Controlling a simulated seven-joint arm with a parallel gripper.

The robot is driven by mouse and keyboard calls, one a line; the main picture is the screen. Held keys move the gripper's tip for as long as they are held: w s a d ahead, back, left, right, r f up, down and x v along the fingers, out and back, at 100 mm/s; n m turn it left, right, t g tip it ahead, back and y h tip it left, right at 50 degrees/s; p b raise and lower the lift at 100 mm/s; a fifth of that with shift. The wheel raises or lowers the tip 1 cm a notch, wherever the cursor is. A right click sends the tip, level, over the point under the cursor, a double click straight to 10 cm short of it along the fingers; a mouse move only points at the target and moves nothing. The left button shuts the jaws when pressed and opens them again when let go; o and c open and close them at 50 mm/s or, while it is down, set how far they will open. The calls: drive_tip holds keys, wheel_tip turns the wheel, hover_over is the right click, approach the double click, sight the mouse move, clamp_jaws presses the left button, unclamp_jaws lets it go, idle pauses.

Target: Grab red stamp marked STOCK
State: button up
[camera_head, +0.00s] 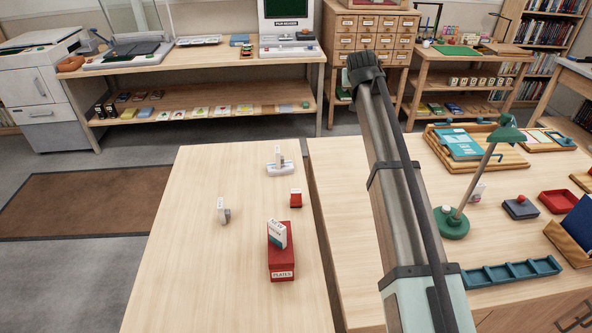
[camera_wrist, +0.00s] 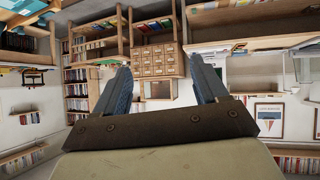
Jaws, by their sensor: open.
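My arm rises over the right table in the head view.
On the left table (camera_head: 190,270) stand a white holder (camera_head: 280,168) and a small grey-white item (camera_head: 223,212). The right table holds a green lamp (camera_head: 453,222), a red tray (camera_head: 559,202), a dark pad (camera_head: 520,207) and a teal rack (camera_head: 510,272). The left table's left half is clear.

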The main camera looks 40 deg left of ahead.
drive_tip(key=s+a+f+g+h, duration=0.1)
drive_tip(key=s+f+g, duration=0.2)
drive_tip(key=s+f, duration=0.3)
drive_tip(key=s+a+f+g+h, duration=0.15)
drive_tip(key=s+f, duration=0.25)
drive_tip(key=s, duration=0.4)
drive_tip(key=n+g+h, duration=0.1)
drive_tip(key=g+h, duration=0.2)
drive_tip(key=g, duration=0.2)
hover_over(296, 190)
wheel_tip(296, 190, down, 5)
drive_tip(key=shift+y, duration=0.25)
drive_tip(key=f, duration=0.7)
drive_tip(key=shift+s+f, duration=0.15)
drive_tip(key=shift+s, duration=0.15)
drive_tip(key=shift+w+f, duration=0.15)
drive_tip(key=shift+f, duration=1.4)
drive_tip(key=shift+w+f, duration=0.1)
drive_tip(key=shift+f, duration=1.45)
drive_tip(key=c, duration=1.2)
drive_tip(key=shift+o, duration=0.2)
drive_tip(key=shift+r, duration=0.15)
